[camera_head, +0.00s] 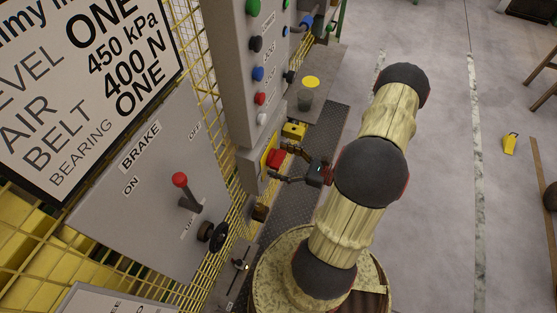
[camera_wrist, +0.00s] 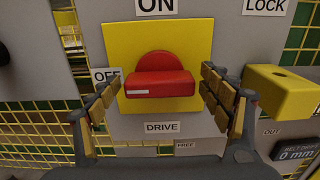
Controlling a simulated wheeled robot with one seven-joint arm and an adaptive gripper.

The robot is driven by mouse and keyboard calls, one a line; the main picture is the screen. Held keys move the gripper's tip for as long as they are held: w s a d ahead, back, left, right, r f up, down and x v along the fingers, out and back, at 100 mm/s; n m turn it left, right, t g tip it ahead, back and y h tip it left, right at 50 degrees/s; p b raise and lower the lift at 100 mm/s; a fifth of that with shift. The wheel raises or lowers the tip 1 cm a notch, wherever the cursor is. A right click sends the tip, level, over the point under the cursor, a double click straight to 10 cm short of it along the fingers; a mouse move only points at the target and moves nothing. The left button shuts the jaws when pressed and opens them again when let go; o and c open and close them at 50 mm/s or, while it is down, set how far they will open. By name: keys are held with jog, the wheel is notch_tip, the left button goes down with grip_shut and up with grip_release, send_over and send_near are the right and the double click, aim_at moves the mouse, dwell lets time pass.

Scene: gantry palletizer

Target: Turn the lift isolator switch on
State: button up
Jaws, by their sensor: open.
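A red rotary switch handle (camera_wrist: 160,84) sits on a yellow square plate (camera_wrist: 120,45) in the wrist view. ON is printed above, OFF to the left and DRIVE below; no label reading LIFT is legible. The handle lies level, and its white mark is at the left end, towards OFF. The red switch (camera_head: 275,158) also shows in the head view, on the low part of the grey cabinet. My gripper (camera_wrist: 160,88) is open, one finger on each side of the handle, with gaps visible. In the head view my gripper (camera_head: 288,163) faces the switch.
A yellow block (camera_wrist: 285,92) stands close right of my right finger, below a LOCK label. A small dark display (camera_wrist: 297,153) reads 0 mm. The brake panel (camera_head: 130,200) with its red-knobbed lever (camera_head: 181,181) stands left. Open floor (camera_head: 445,130) lies right.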

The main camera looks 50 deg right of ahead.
jog(key=shift+w+a, duration=0.1)
jog(key=shift+w, duration=0.05)
jog(key=shift+c, duration=0.6)
jog(key=c, duration=1)
